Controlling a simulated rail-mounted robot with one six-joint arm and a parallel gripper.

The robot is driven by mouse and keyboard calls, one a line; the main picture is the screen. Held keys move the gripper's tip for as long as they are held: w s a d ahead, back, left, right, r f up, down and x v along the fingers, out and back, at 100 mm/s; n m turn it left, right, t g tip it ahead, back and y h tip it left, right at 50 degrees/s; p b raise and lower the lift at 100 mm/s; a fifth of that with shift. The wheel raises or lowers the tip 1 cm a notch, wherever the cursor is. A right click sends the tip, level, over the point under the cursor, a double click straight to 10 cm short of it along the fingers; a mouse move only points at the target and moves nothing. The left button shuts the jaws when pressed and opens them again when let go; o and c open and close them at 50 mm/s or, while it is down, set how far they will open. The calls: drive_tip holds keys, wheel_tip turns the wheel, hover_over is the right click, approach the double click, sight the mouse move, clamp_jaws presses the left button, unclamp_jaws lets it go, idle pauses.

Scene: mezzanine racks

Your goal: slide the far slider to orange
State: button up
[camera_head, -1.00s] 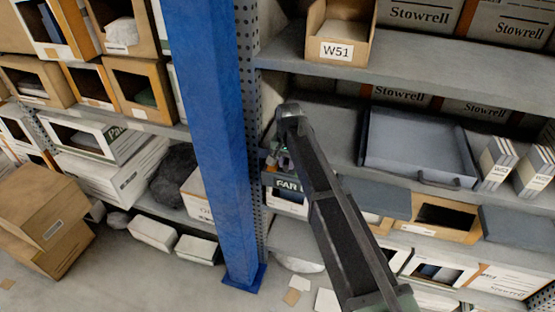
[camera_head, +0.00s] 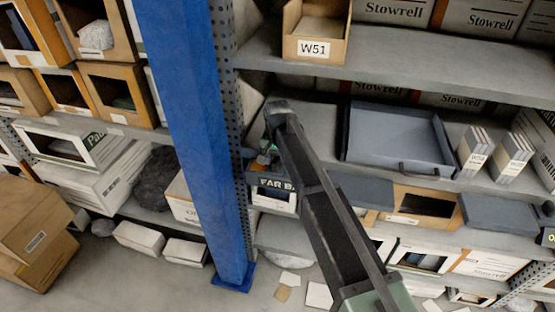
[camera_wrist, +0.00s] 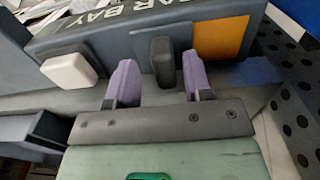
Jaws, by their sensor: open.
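The far slider's housing (camera_wrist: 100,42) is a dark box marked "...AR BAY" in the wrist view; its "FAR B..." label shows in the head view (camera_head: 275,184), partly hidden by my arm. A dark upright slider knob (camera_wrist: 162,60) stands on its face, just left of an orange patch (camera_wrist: 220,38). A pale block (camera_wrist: 69,70) sits at the left of the face. My gripper (camera_wrist: 160,84) has two purple fingers, open, one on each side of the dark knob. I cannot tell whether either finger touches it.
A blue post (camera_head: 200,140) stands left of the housing. A perforated upright (camera_wrist: 292,100) is close on the right in the wrist view. A grey tray (camera_head: 395,140) and white "W" boxes (camera_head: 475,150) sit on the shelf to the right. A W51 bin (camera_head: 315,45) is above.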

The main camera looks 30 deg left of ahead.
sight(278, 160)
wheel_tip(278, 160, up, 10)
drive_tip(key=p, duration=0.9)
drive_tip(key=s+d+m, duration=0.1)
drive_tip(key=s+d, duration=0.2)
drive_tip(key=d, duration=1.5)
drive_tip(key=s+d+m, duration=0.1)
drive_tip(key=s+d, duration=0.3)
drive_tip(key=d, duration=1.5)
drive_tip(key=s+d+m, duration=0.1)
drive_tip(key=s+d, duration=0.2)
drive_tip(key=d, duration=1.6)
drive_tip(key=shift+s+m, duration=0.15)
drive_tip(key=shift+m, duration=0.25)
